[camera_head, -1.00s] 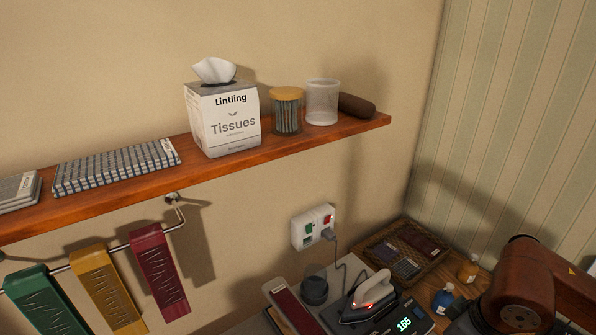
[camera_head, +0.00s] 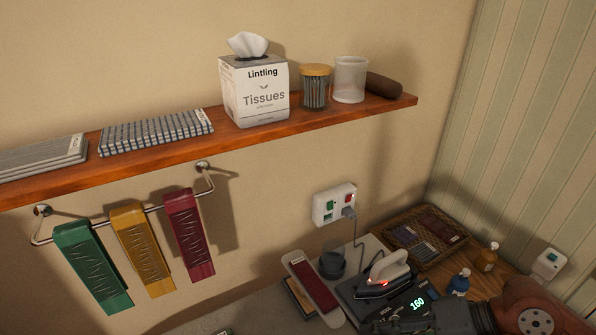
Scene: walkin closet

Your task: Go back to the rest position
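My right arm comes in at the lower right, brown with a dark wrist part. The dark end of my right gripper (camera_head: 440,318) is cut off by the bottom edge, beside the iron's base. Its fingers do not show clearly, so I cannot tell whether it is open or shut. My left gripper is out of view. The iron (camera_head: 387,270) rests on its dark base (camera_head: 352,290), with a red light lit and a display (camera_head: 417,303) reading 160.
A wooden shelf (camera_head: 150,157) holds a tissue box (camera_head: 258,95), jars and folded cloths. Coloured strips (camera_head: 142,250) hang from a rail below. A woven tray (camera_head: 455,250) and small bottles (camera_head: 487,256) stand near the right arm. A wall socket (camera_head: 335,203) holds a plug.

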